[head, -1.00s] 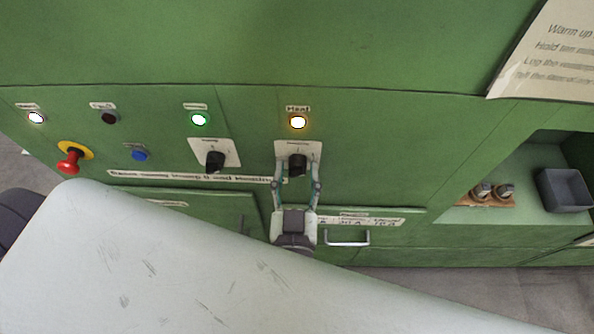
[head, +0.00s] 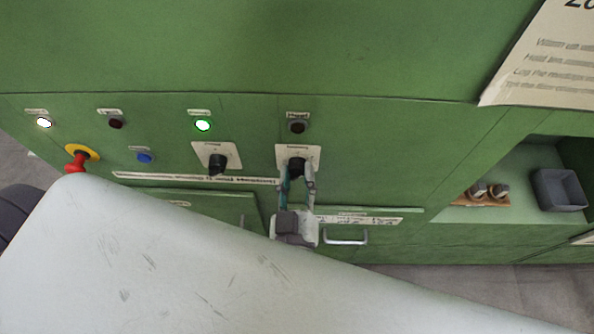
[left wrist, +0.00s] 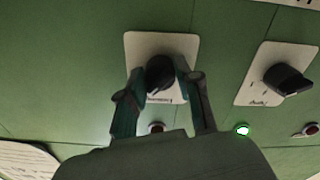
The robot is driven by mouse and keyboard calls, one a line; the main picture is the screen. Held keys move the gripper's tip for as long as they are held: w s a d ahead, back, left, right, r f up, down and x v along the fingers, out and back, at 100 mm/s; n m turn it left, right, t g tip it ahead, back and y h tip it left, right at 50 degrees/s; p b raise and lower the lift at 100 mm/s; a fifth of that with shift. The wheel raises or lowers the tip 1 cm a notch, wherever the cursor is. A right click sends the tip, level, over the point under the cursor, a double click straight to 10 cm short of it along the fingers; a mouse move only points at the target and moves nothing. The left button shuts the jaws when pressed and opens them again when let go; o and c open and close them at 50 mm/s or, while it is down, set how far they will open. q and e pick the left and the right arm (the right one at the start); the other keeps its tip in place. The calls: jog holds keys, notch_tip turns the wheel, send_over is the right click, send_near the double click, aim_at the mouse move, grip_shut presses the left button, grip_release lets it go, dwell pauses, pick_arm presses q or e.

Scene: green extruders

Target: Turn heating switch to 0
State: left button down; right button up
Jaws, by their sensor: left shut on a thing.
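The heating switch (head: 297,164) is a black rotary knob on a pale plate on the green panel, below a heat lamp (head: 298,126) that is dark. My left gripper (head: 298,177) is shut on this knob, with its fingers on either side. In the left wrist view the knob (left wrist: 159,70) sits between the two fingertips of my left gripper (left wrist: 160,78). The plate's small markings are too blurred to read, so I cannot read the position. My right gripper is not in view.
A second black knob (head: 217,164) is to the left, below a lit green lamp (head: 203,125). A red emergency button (head: 76,161) and a blue button (head: 145,158) are further left. A drawer handle (head: 346,238) is below; a grey bin (head: 559,190) stands in the right recess.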

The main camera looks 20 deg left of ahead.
pick_arm(q)
jog(key=n+p, duration=0.1)
jog(key=n, duration=0.2)
jog(key=shift+n, duration=0.4)
jog(key=n, duration=0.4)
jog(key=shift+n, duration=0.3)
jog(key=c, duration=0.8)
grip_release()
jog(key=shift+w, duration=0.1)
jog(key=shift+v, duration=3.8)
